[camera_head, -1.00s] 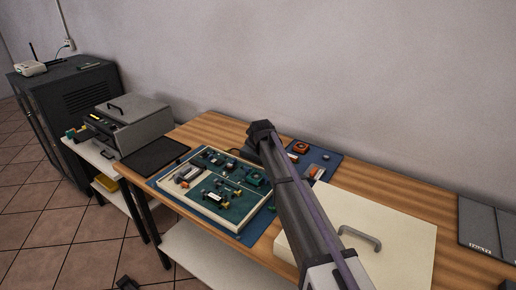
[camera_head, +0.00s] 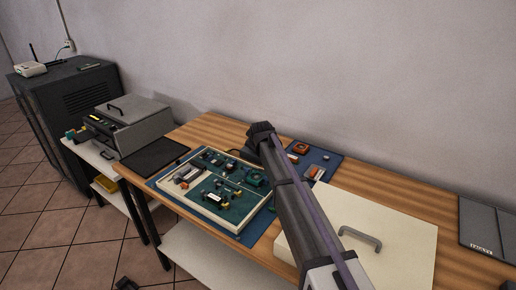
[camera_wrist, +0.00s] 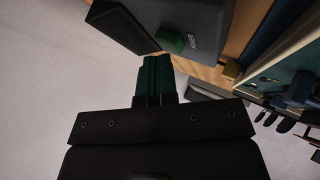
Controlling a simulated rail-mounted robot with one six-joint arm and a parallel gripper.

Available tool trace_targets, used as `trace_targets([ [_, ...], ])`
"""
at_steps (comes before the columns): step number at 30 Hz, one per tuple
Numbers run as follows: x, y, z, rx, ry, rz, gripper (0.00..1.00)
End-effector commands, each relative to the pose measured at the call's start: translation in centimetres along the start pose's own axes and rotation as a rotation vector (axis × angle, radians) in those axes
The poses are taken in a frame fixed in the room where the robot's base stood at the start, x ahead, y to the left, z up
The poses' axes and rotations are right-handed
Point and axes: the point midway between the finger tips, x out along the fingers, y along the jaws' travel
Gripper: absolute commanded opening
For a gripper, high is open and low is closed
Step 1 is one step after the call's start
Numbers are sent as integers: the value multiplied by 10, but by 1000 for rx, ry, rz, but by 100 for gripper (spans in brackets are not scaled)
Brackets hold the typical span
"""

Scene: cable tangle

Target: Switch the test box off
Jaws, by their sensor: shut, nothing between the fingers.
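In the wrist view, a dark grey box (camera_wrist: 195,18), which looks like the test box, stands at the top, beyond my fingers. My gripper (camera_wrist: 157,60) has teal fingers, shut together and empty. The fingertips point at the box and lie just below the green switch in the picture. I cannot tell whether they touch it. In the head view my own arm covers that area, and neither the fingers nor the switch can be made out.
A shallow cream tray (camera_head: 234,233) of circuit boards lies left of my arm. A cream case (camera_head: 410,225) with a grey handle lies to the right. Small orange parts (camera_head: 300,148) lie on a blue mat (camera_head: 327,158) behind.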

Motion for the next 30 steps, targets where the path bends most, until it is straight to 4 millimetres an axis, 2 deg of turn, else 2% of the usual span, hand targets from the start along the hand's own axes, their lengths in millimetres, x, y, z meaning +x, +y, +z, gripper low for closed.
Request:
trace_targets([
  [10,-5,3,-3,0,0,0,0],
  [24,-46,33,-33,0,0,0,0],
  [30,-45,33,-33,0,0,0,0],
])
